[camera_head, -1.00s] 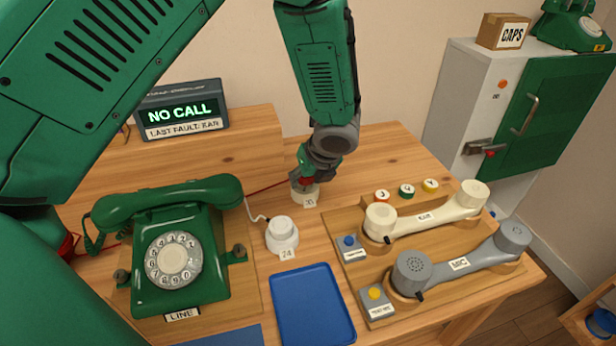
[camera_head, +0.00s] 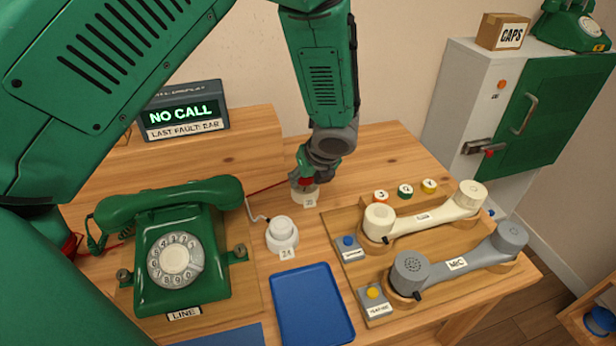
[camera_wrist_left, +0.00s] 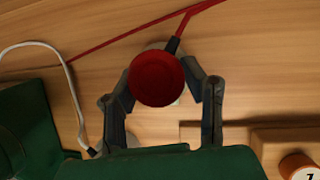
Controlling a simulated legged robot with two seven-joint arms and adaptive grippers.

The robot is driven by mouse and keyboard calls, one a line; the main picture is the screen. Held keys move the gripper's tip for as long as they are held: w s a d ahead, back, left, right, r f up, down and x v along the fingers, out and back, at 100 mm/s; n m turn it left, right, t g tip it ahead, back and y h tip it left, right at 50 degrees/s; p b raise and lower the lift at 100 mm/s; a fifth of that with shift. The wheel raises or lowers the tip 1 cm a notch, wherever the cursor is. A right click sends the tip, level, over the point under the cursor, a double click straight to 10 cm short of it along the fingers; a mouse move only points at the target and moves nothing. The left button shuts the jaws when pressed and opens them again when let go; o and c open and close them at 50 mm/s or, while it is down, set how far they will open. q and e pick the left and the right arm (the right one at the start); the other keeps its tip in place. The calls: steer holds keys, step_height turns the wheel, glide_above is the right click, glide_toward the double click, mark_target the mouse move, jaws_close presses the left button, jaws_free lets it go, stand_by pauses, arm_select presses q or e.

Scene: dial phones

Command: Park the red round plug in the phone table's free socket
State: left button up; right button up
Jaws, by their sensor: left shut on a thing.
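The red round plug (camera_head: 306,183) is held by my left gripper (camera_head: 308,180) at the back middle of the phone table (camera_head: 235,158). It sits on or just above a white round socket (camera_head: 304,195) with a small number tag; I cannot tell whether it is seated. In the left wrist view the plug's red top (camera_wrist_left: 157,79) is between the two grey fingers of the left gripper (camera_wrist_left: 160,90), and hides most of the socket. Its red cord (camera_wrist_left: 135,38) runs off behind. A second white socket (camera_head: 282,238), nearer the front, has a white plug on it with a white cord. My right gripper is not in view.
A green dial phone (camera_head: 180,250) stands at left, and a blue tray (camera_head: 312,305) lies at front middle. A wooden board with a cream handset (camera_head: 430,218) and a grey handset (camera_head: 460,265) is at right. A display (camera_head: 185,110) reads NO CALL.

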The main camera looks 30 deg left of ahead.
arm_select(q)
steer(key=shift+s+a+f+p, duration=0.2)
steer(key=shift+s+f+p, duration=0.15)
steer(key=shift+s+f, duration=0.1)
stand_by(0.9)
steer(key=shift+r, duration=0.1)
steer(key=o, duration=1.1)
steer(key=shift+o, duration=0.4)
steer(key=shift+w+a, duration=0.15)
steer(key=shift+a, duration=0.05)
steer(key=shift+w+d, duration=0.1)
steer(key=shift+d, duration=0.2)
